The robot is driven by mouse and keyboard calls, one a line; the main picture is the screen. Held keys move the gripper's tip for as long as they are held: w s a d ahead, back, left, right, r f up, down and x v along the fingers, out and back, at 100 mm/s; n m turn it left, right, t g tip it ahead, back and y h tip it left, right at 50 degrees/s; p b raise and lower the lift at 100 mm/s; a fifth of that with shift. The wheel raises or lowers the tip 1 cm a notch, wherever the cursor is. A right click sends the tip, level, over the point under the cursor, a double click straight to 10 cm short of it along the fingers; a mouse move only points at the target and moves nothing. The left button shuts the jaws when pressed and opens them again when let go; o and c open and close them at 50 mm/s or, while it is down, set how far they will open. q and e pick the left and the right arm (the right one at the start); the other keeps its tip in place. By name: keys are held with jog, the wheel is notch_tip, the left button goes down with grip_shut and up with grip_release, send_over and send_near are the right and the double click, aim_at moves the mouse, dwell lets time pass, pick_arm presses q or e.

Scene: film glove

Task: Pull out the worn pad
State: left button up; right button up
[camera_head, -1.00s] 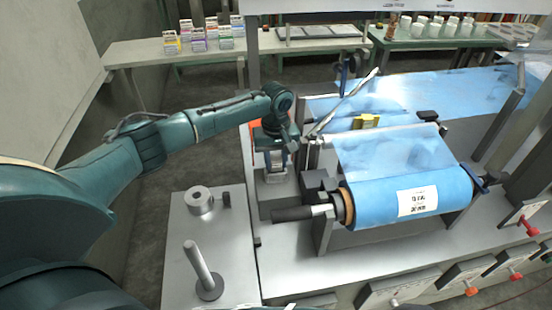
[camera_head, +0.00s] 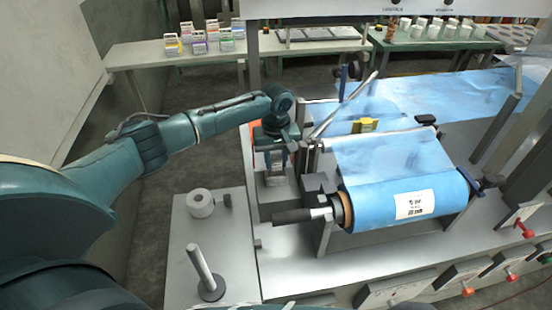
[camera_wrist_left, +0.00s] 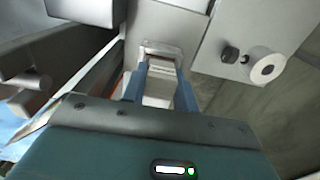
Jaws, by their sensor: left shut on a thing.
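The worn pad (camera_wrist_left: 158,84) is a pale, flat block with faint stripes, seen between the two blue fingers in the left wrist view. Its far end is at a grey metal holder (camera_wrist_left: 161,47); I cannot tell how deep it sits there. My left gripper (camera_wrist_left: 160,82) is shut on the pad. In the head view my left gripper (camera_head: 277,166) points down over the block left of the film roll, and the pad is mostly hidden by the fingers. My right gripper is in neither view.
A blue film roll (camera_head: 370,207) with a white label lies close to the right of my gripper. A slanted metal bar (camera_head: 341,106) stands just behind it. A side plate (camera_head: 228,240) holds a pale ring (camera_head: 200,203) and an upright post (camera_head: 199,265).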

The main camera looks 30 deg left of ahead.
aim_at(276, 157)
pick_arm(q)
jog(key=shift+r+p, duration=1.35)
jog(key=shift+r, duration=0.55)
jog(key=shift+r, duration=0.1)
jog(key=shift+r, duration=1.4)
